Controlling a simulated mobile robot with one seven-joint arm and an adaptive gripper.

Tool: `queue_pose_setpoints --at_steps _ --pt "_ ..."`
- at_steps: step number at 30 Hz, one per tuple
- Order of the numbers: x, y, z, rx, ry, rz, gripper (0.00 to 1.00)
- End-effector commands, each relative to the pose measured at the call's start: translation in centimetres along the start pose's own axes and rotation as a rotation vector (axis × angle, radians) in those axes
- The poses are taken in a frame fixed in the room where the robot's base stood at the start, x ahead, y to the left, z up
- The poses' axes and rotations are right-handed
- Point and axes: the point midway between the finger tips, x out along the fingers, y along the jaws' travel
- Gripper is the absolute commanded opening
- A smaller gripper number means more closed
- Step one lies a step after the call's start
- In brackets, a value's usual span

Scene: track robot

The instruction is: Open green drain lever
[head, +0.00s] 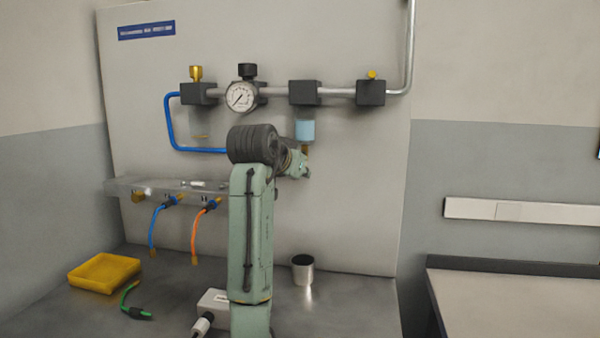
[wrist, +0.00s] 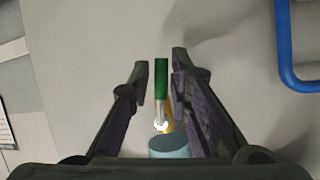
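The green drain lever (wrist: 161,80) shows in the wrist view as a green handle on a bright metal stem. It sits between the two fingers of my gripper (wrist: 158,85), with a gap on both sides. My gripper is open around it. A brass fitting (wrist: 167,118) and the light blue filter bowl (wrist: 170,146) show just below the lever's stem. In the head view the blue bowl (head: 305,131) hangs under a black block, with brass below it. My arm hides most of my gripper there, and the green lever cannot be made out.
A metal cup (head: 303,268) stands on the bench below the bowl. A yellow tray (head: 104,272) and a green hose piece (head: 130,303) lie at left. A blue tube (head: 170,130) bends along the panel left of my arm. A gauge (head: 242,97) sits above.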

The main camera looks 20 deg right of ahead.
Motion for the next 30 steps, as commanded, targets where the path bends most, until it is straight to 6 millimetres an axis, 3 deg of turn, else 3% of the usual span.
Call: queue_pose_setpoints --at_steps 9,15,21,30 --pt "-6.8 -0.1 -0.1 0.002 0.006 -0.003 0.18" --pt "-9.8 0.0 -0.1 0.001 0.004 -0.002 0.18" --pt "-11.0 0.0 -0.1 0.000 0.003 -0.001 0.18" --pt "-11.0 0.0 0.0 -0.001 0.002 -0.001 0.18"
